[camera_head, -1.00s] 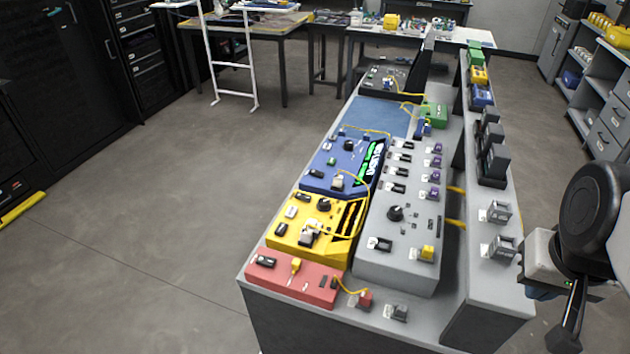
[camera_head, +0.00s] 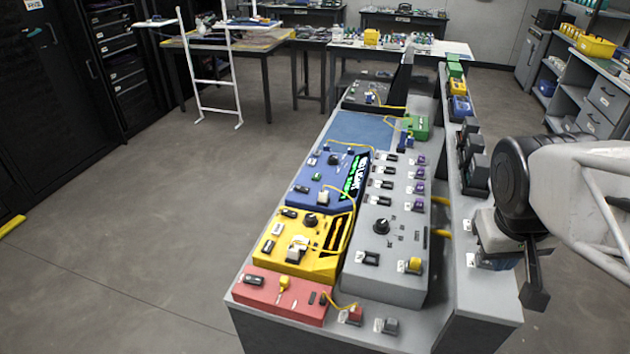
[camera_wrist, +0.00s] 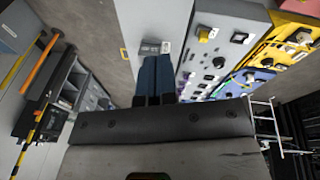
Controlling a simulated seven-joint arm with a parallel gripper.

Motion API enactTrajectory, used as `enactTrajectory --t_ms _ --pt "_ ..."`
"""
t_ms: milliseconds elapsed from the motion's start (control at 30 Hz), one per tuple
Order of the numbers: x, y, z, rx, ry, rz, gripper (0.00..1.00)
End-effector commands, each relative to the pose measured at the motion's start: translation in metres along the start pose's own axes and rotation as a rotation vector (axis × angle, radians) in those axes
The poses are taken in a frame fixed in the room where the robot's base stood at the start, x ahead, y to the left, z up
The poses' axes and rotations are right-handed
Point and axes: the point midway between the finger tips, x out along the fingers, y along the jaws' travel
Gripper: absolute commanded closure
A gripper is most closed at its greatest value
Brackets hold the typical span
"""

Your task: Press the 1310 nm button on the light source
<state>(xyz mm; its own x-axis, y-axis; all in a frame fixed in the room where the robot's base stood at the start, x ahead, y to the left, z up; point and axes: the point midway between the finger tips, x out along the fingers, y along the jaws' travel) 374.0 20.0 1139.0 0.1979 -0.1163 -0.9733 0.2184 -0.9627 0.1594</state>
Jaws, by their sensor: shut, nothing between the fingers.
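Several coloured instrument boxes stand on the bench, and no 1310 nm label is readable, so I cannot tell which one is the light source. In the head view there is a blue box (camera_head: 313,195) with a lit display of green text. A yellow box (camera_head: 268,258) has a black knob and buttons, and a red box (camera_head: 262,298) is at the near end. A grey box (camera_head: 352,283) has a knob and several switches. My gripper (camera_head: 536,292) is at the right, beyond the bench's right edge, apart from all boxes. Its shut, empty fingers (camera_wrist: 154,76) show in the wrist view.
A raised grey shelf (camera_head: 455,240) runs along the bench's right side, with several blocks on it. Yellow cables (camera_head: 352,215) loop over the boxes. Tables and a white frame (camera_head: 213,78) stand behind. The floor at left is open.

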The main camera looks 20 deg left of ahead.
Motion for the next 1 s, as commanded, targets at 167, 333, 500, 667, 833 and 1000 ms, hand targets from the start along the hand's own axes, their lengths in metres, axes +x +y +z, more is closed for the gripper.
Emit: enactTrajectory --t_ms 167,333,500,667,833,1000 --pt "0.006 -0.012 -0.031 -0.130 -0.017 0.046 1.00" --pt "0.013 -0.025 -0.060 -0.251 -0.027 0.092 1.00" --pt "0.019 -0.043 -0.089 -0.373 -0.033 0.137 1.00" --pt "0.027 -0.063 -0.115 -0.488 -0.038 0.179 1.00" --pt "0.036 -0.087 -0.143 -0.612 -0.039 0.226 1.00" --pt "0.045 -0.116 -0.169 -0.736 -0.037 0.273 1.00"
